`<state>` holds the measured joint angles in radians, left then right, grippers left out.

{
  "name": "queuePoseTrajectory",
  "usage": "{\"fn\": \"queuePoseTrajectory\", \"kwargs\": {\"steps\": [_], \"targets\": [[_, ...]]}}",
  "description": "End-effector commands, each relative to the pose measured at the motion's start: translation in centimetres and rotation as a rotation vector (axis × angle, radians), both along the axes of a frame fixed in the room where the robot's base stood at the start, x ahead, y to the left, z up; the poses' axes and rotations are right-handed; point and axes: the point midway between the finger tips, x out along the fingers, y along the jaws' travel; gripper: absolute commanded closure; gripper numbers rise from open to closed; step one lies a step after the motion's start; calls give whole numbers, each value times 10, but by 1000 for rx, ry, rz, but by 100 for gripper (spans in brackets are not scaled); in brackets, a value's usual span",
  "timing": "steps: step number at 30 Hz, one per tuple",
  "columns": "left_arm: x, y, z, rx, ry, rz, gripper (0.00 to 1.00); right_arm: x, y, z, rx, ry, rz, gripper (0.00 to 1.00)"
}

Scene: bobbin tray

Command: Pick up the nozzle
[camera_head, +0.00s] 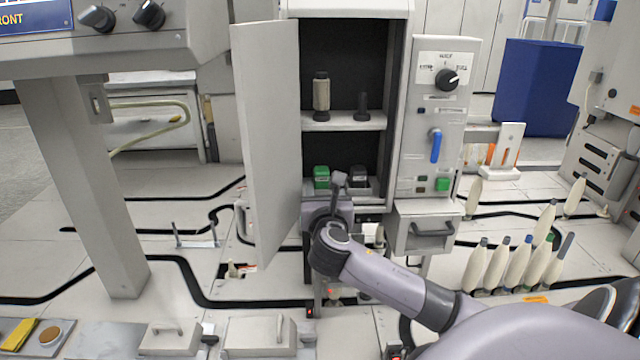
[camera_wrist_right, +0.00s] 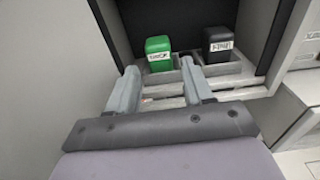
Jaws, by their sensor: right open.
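No part in view is clearly the nozzle. In the head view, a small dark upright part (camera_head: 362,106) stands on the cabinet's upper shelf, right of a beige bobbin (camera_head: 321,95). Below, a green block (camera_head: 321,177) and a black block (camera_head: 358,176) sit side by side in a grey tray; the wrist view also shows the green block (camera_wrist_right: 157,54) and the black block (camera_wrist_right: 219,44), each with a white label. My right gripper (camera_head: 340,183) is at the cabinet's lower opening. In the wrist view its jaws (camera_wrist_right: 159,70) are open and empty, pointing at the green block. My left gripper is not in view.
The cabinet door (camera_head: 268,140) stands open on the left. A control panel (camera_head: 436,120) with a knob and blue handle is on the right, above a drawer (camera_head: 425,233). Several pale bobbins (camera_head: 497,268) stand at the right. Cabinet walls closely bound the lower opening.

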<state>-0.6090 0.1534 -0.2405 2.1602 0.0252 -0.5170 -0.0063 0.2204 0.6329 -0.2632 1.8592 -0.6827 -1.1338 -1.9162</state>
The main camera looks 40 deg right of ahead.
Motion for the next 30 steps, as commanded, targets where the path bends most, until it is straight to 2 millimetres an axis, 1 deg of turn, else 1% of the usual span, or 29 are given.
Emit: {"fn": "queuePoseTrajectory", "kwargs": {"steps": [5,9,13,17,23,24,26,27,28,29,30], "targets": [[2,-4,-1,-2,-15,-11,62,14,-11,-4,2,-2,-1,49],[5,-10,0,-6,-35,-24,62,30,-23,-9,4,-3,0,49],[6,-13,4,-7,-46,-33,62,42,-33,-8,4,-2,1,49],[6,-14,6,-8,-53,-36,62,47,-37,-8,5,-2,2,49],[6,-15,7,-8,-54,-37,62,47,-37,-7,5,-2,3,49],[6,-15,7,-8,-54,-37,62,47,-37,-7,5,-2,3,52],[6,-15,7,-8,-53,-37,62,47,-37,-7,5,-2,3,72],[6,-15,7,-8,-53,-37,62,47,-37,-7,5,-2,3,85],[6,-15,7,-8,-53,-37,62,47,-37,-7,5,-2,3,89],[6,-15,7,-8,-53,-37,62,47,-37,-7,6,-1,3,89],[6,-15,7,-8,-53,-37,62,47,-37,-7,6,-1,3,93]]}}
